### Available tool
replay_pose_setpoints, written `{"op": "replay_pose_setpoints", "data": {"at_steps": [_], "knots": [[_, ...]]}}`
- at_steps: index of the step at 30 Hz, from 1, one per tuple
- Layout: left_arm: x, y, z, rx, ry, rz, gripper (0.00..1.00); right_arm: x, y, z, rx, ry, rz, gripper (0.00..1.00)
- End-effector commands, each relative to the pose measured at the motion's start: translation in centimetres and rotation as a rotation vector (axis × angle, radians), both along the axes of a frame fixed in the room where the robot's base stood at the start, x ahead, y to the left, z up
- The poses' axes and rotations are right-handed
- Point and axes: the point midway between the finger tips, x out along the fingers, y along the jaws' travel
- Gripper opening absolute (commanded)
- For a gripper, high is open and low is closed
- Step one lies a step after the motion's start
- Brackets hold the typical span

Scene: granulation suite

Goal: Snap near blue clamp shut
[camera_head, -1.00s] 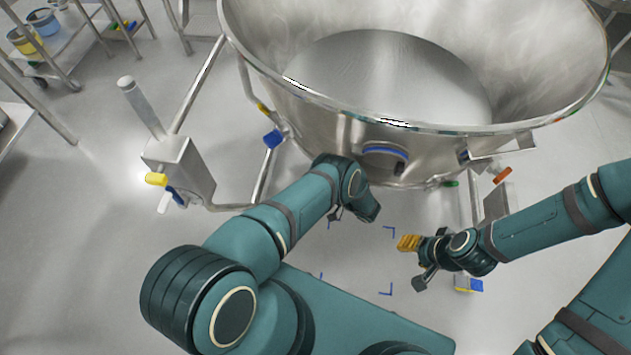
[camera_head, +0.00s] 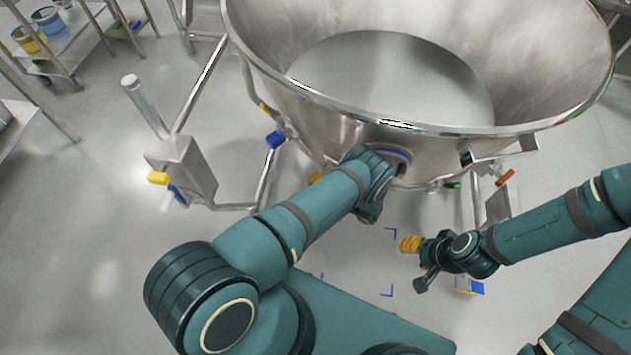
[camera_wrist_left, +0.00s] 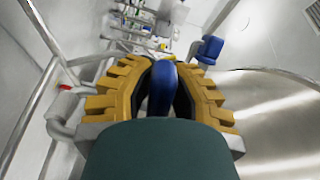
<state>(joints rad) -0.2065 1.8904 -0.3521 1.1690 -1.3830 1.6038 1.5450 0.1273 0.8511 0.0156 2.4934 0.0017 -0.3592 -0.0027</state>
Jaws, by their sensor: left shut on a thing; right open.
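The near blue clamp (camera_wrist_left: 162,88) shows in the left wrist view as a dark blue rounded lever between the yellow fingers of my left gripper (camera_wrist_left: 162,76). These are shut on it, one on each side. In the head view my left wrist covers the clamp, and only a bit of yellow finger of my left gripper (camera_head: 315,178) shows below the bowl's front wall. My right gripper (camera_head: 410,244) is open and empty, with yellow fingers, apart from the bowl over the floor.
The large steel bowl (camera_head: 320,120) fills the top centre. Another blue clamp (camera_head: 275,139) is on its left side and also shows in the left wrist view (camera_wrist_left: 208,48). A blue-edged fitting (camera_head: 398,153) is on the front wall. A steel post (camera_head: 180,165) stands left. Open floor lies front left.

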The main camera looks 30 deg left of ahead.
Motion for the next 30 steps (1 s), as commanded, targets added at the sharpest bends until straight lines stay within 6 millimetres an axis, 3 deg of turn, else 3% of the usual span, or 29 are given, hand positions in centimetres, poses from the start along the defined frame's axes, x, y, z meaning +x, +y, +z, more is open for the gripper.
{"op": "replay_pose_setpoints", "data": {"at_steps": [20, 21, 24, 30], "knots": [[-0.04, -0.22, 0.42, 0.005, 0.078, -0.002, 0.0, -0.01, 0.0, 0.0, 0.0, 0.0, 0.0, 0.47], [-0.05, -0.22, 0.42, 0.005, 0.078, -0.002, 0.2, 0.0, 0.0, 0.0, 0.0, 0.0, 0.0, 0.47], [-0.05, -0.17, 0.43, 0.006, 0.077, -0.001, 0.48, 0.0, 0.0, 0.0, 0.0, 0.0, 0.0, 0.47], [-0.04, -0.09, 0.45, 0.007, 0.077, -0.001, 0.48, 0.0, 0.0, 0.0, 0.0, 0.0, 0.0, 0.47]]}}
